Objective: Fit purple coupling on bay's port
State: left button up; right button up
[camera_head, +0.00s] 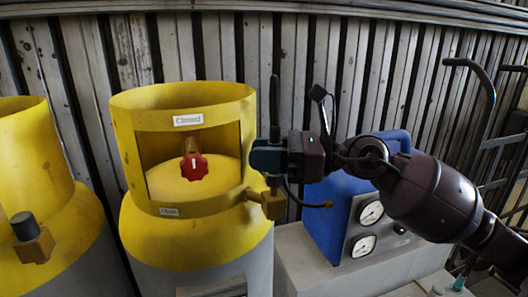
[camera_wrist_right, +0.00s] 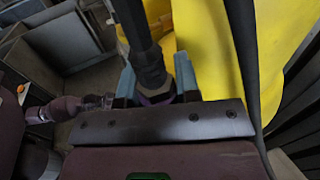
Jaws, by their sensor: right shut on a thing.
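My right gripper (camera_head: 266,158) is shut on a black hose end with a purple coupling (camera_wrist_right: 158,99). In the right wrist view the purple shows between the pale blue fingers. The hose (camera_head: 275,100) rises upright above the gripper in the head view. The brass port (camera_head: 271,204) sticks out from the right side of the middle yellow cylinder (camera_head: 190,237), just below my gripper. A dark end (camera_head: 273,181) hangs under the fingers close over the port; I cannot tell whether it touches. My left gripper is not in view.
The cylinder's collar has a red knob (camera_head: 195,167) and a "Closed" label (camera_head: 188,120). Another yellow cylinder (camera_head: 70,235) at left has a black-capped brass port (camera_head: 33,245). A blue machine with gauges (camera_head: 326,215) stands right; a loose hose with a brass tip (camera_head: 327,204) hangs before it.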

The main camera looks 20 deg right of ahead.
jog(key=shift+f+b, duration=0.7)
jog(key=shift+f, duration=0.4)
jog(key=o, duration=1.1)
jog(key=shift+s+d+f, duration=0.1)
jog(key=shift+d, duration=0.25)
jog(key=b+v, duration=0.2)
jog(key=v, duration=0.8)
jog(key=shift+b, duration=0.4)
